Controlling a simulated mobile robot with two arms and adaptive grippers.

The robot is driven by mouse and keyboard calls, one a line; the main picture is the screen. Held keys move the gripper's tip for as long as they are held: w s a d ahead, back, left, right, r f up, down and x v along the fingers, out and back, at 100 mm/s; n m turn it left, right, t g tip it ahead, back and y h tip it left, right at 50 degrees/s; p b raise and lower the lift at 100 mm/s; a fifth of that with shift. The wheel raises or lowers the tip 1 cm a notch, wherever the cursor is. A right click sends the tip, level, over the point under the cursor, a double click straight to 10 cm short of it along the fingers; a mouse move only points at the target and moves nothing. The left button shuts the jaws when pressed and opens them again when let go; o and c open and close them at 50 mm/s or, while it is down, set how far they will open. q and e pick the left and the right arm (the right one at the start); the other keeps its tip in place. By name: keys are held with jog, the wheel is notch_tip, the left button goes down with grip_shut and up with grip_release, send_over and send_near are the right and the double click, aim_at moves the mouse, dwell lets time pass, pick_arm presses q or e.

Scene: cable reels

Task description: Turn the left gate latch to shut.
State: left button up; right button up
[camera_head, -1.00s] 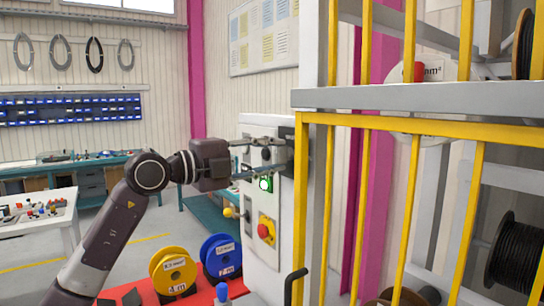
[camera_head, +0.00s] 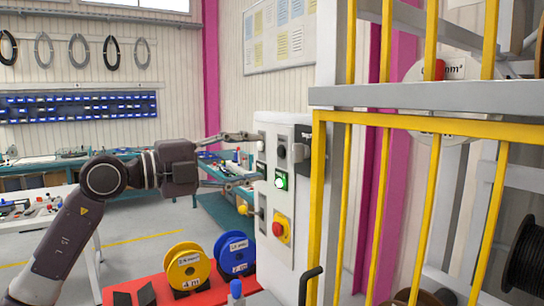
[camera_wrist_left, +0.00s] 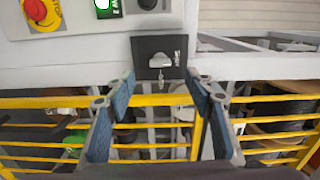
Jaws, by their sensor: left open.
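My left gripper (camera_head: 254,157) is open and empty, its two fingers spread one above the other beside the left edge of the white control panel. In the left wrist view its blue-grey fingers (camera_wrist_left: 163,86) stand apart, on either side of a black plate (camera_wrist_left: 144,45). A small silver latch piece (camera_wrist_left: 160,61) and a white label sit on that plate, just beyond the fingertips. No contact shows. In the head view the black plate (camera_head: 303,137) is seen edge-on at the panel's right side, and its silver piece cannot be made out. My right gripper is not visible.
The white panel carries a lit green button (camera_head: 281,182), a red-and-yellow emergency stop (camera_head: 279,229) and dark knobs. Yellow gate bars (camera_head: 319,210) and a black handle (camera_head: 308,285) stand to the right.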

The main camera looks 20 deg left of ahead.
pick_arm(q)
jog(key=shift+v, duration=1.3)
